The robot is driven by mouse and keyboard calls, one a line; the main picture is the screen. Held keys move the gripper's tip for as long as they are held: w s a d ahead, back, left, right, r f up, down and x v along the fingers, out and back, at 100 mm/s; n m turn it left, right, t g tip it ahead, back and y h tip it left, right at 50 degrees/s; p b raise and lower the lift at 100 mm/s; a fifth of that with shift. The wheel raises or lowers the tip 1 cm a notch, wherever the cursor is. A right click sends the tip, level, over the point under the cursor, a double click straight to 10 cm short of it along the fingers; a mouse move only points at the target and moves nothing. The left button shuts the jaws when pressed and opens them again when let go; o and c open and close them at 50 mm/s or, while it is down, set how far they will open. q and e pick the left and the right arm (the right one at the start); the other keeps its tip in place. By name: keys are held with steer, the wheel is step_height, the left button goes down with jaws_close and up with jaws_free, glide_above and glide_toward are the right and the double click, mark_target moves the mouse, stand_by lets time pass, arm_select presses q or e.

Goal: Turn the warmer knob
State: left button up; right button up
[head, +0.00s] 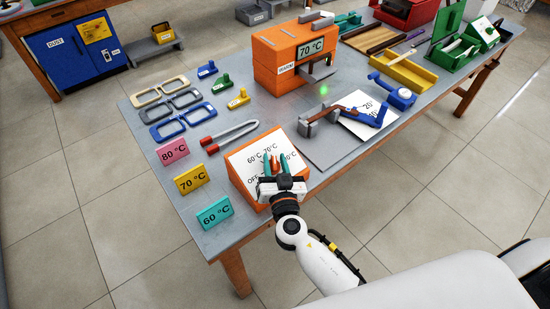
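The warmer (285,62) is an orange box at the back of the table, with a display reading 70 °C. The control panel (240,163) is an orange-edged block with a white sloped face at the front edge, marked OFF, 60 °C, 70 °C and another partly hidden label. The knob (275,164) is a small orange piece on this face, largely hidden by my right gripper (275,165). Its two teal fingers stand apart, one on each side of the knob. I cannot tell whether they touch it. My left gripper is not in view.
Pink, yellow and teal temperature cards (190,180) stand left of the panel. Eyeglass frames (172,100) and red-tipped tongs (228,135) lie behind. A grey clamp-like tool and blue piece (345,113) lie to the right, near a white sheet.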

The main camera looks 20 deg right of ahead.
steer(key=shift+w, duration=0.1)
steer(key=shift+c, duration=0.5)
jaws_close()
steer(key=shift+f, duration=0.1)
